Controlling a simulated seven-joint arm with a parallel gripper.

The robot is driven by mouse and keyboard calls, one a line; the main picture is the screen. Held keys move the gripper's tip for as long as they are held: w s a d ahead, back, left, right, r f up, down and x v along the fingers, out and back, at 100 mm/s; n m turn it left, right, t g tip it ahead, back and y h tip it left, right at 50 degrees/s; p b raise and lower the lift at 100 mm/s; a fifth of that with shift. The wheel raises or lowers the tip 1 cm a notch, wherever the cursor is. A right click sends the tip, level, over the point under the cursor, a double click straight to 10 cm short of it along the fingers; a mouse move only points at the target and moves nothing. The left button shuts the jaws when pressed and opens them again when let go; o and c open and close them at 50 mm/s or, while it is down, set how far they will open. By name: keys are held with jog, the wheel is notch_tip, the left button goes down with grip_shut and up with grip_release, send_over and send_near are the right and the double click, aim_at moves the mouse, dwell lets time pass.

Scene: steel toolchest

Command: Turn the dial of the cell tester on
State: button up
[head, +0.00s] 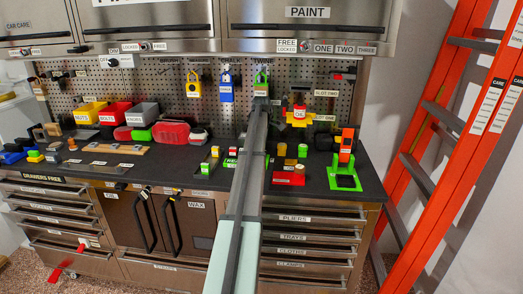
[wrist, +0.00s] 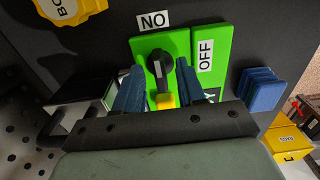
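The cell tester (wrist: 210,45) is a bright green panel in the wrist view, with a label reading NO (wrist: 153,21) at its top and an OFF label (wrist: 206,56) to the right. Its black dial (wrist: 161,72) lies left of the OFF label; which label it points at is hard to tell. A yellow piece (wrist: 167,99) shows just below the dial. My gripper (wrist: 158,88) is open, one blue finger on each side of the dial, with visible gaps. In the head view my arm hides the gripper; I cannot clearly pick out the tester there.
A yellow knob-like part (wrist: 68,10) is at the upper left of the wrist view. A ribbed blue block (wrist: 261,88) stands right of the tester, and a yellow box (wrist: 287,142) lies lower right. In the head view, a red holder (head: 289,177) stands right of my arm.

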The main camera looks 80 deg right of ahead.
notch_tip(320, 180, up, 14)
dwell(0.6)
jog(key=shift+f, duration=0.1)
dwell(0.4)
